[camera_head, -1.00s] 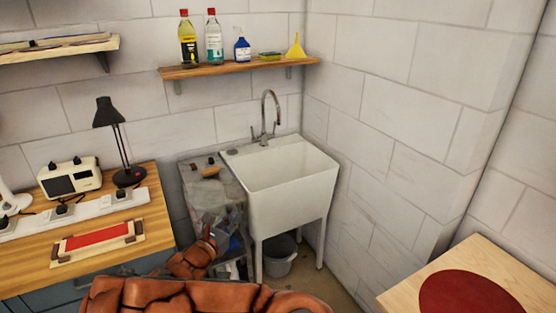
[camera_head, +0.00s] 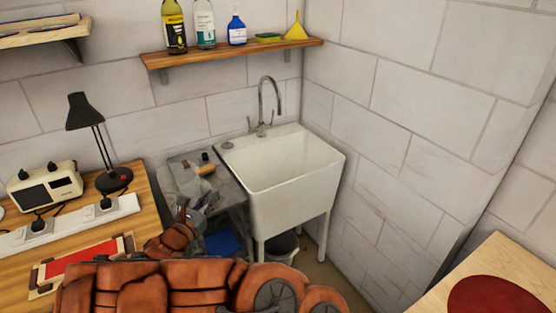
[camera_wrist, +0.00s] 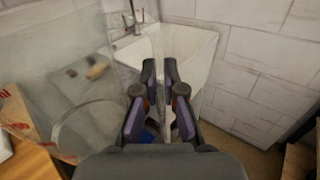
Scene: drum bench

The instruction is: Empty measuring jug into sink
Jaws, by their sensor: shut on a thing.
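The clear measuring jug (camera_wrist: 60,105) fills the left of the wrist view, see-through, with a round edge showing low on it. Its edge runs between the two fingers of my gripper (camera_wrist: 160,98), which is shut on it. In the head view the jug (camera_head: 185,178) is a faint greyish shape over the grey side table, left of the sink, and my arm partly hides the gripper. I cannot tell what is in the jug. The white sink (camera_head: 290,190) stands in the corner, its basin looking empty; it also shows in the wrist view (camera_wrist: 190,50).
A tall tap (camera_head: 262,105) rises at the sink's back. A shelf (camera_head: 225,58) with bottles and a yellow funnel hangs above. A wooden bench with a black lamp (camera_head: 88,140) is at left, and a wooden table (camera_head: 450,285) at lower right. A bucket (camera_head: 282,245) stands under the sink.

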